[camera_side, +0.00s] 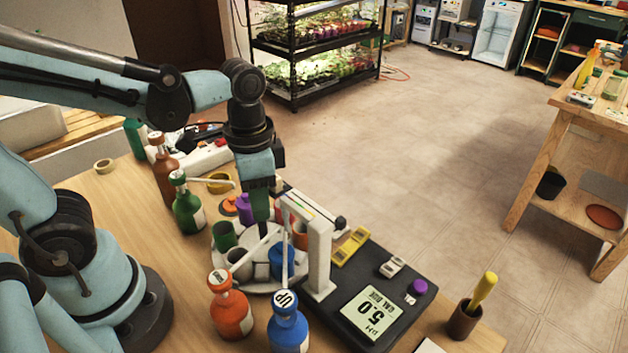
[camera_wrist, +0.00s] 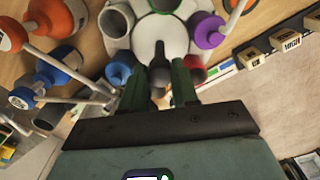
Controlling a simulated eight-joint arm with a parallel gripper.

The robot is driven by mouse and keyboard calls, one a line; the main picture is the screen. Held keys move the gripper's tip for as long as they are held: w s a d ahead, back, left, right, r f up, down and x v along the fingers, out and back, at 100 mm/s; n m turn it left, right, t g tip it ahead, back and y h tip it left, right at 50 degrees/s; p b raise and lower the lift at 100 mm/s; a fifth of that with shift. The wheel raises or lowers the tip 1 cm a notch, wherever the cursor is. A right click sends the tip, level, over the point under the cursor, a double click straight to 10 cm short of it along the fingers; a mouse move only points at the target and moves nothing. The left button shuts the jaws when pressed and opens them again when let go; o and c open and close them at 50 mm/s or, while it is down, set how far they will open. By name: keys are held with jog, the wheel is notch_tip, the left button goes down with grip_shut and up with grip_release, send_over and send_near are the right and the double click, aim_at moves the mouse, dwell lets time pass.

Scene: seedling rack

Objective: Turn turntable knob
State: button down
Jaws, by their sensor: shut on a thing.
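The turntable (camera_side: 262,287) is a pale round tray on the bench, with several small cups and bottles around its rim. It shows in the wrist view as a white disc (camera_wrist: 172,38). Its dark upright knob (camera_wrist: 159,62) rises at the middle and lies between the green fingers of my gripper (camera_wrist: 159,87). In the side view my gripper (camera_side: 261,218) points straight down over the turntable's middle, shut on the knob, which is mostly hidden there.
A green cup (camera_side: 224,236), a grey cup (camera_side: 239,264) and a purple bottle (camera_side: 244,208) stand on the turntable. Orange (camera_side: 231,312) and blue (camera_side: 288,332) pump bottles stand close in front.

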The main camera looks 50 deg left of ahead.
jog(key=n, duration=1.3)
jog(key=shift+n, duration=0.4)
dwell(0.4)
jog(key=c, duration=0.8)
grip_release()
jog(key=shift+c, duration=0.2)
notch_tip(320, 180, up, 12)
